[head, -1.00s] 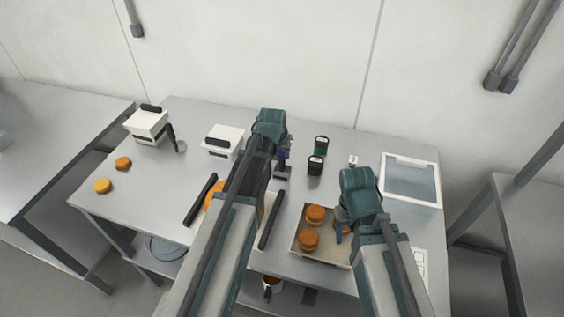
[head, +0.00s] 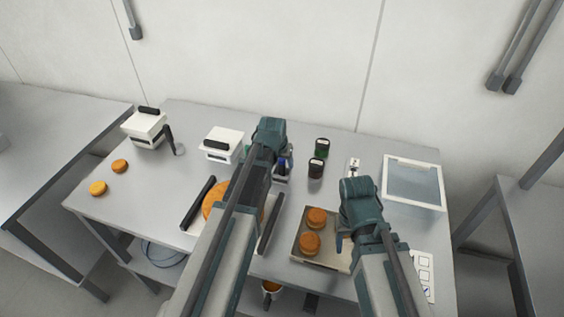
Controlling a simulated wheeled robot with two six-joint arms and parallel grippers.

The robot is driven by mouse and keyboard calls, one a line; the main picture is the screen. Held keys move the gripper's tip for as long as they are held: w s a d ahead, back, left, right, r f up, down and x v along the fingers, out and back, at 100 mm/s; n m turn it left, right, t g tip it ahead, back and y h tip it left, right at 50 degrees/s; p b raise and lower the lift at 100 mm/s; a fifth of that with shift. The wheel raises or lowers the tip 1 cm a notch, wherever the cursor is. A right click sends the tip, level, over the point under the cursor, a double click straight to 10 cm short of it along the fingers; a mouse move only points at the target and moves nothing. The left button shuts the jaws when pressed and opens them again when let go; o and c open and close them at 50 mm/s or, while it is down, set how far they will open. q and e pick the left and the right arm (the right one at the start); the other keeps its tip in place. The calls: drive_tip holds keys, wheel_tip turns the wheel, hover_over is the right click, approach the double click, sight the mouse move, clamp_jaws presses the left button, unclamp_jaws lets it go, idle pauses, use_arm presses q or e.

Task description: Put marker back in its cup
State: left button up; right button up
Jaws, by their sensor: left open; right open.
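A small grey holder (head: 281,177), which looks like the cup, stands at mid-table just right of my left arm. A dark and blue upright item (head: 285,163) shows at it; I cannot tell whether this is the marker, in the holder or behind it. My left gripper (head: 266,152) is close by on the left, mostly hidden by its own arm, and open. My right gripper (head: 346,240) is open over the right edge of the bun tray, partly hidden by its arm. No other marker is clear to see.
Two dark jars (head: 316,168) stand right of the holder. A tray (head: 321,262) with orange buns, a clear-lidded bin (head: 413,184) and a checklist (head: 424,272) are at the right. White presses (head: 222,144) stand at the left. A cup (head: 270,289) shows below the table edge.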

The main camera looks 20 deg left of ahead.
use_arm(q)
drive_tip(key=shift+p+v, duration=0.75)
drive_tip(key=shift+v, duration=0.05)
use_arm(e)
drive_tip(key=shift+r, duration=0.75)
use_arm(q)
drive_tip(key=p+v, duration=1)
drive_tip(key=v, duration=0.1)
drive_tip(key=s+d+f+m+g, duration=0.1)
drive_tip(key=s+d+g, duration=0.1)
drive_tip(key=s+d, duration=0.4)
drive_tip(key=s+d+m+g+y, duration=0.1)
drive_tip(key=s+d+m+g, duration=0.1)
drive_tip(key=s+d, duration=0.5)
drive_tip(key=s, duration=0.6)
drive_tip(key=shift+s+d+f+g, duration=0.25)
drive_tip(key=shift+f+g, duration=0.05)
drive_tip(key=shift+f, duration=0.1)
use_arm(e)
wheel_tip(320, 180, up, 10)
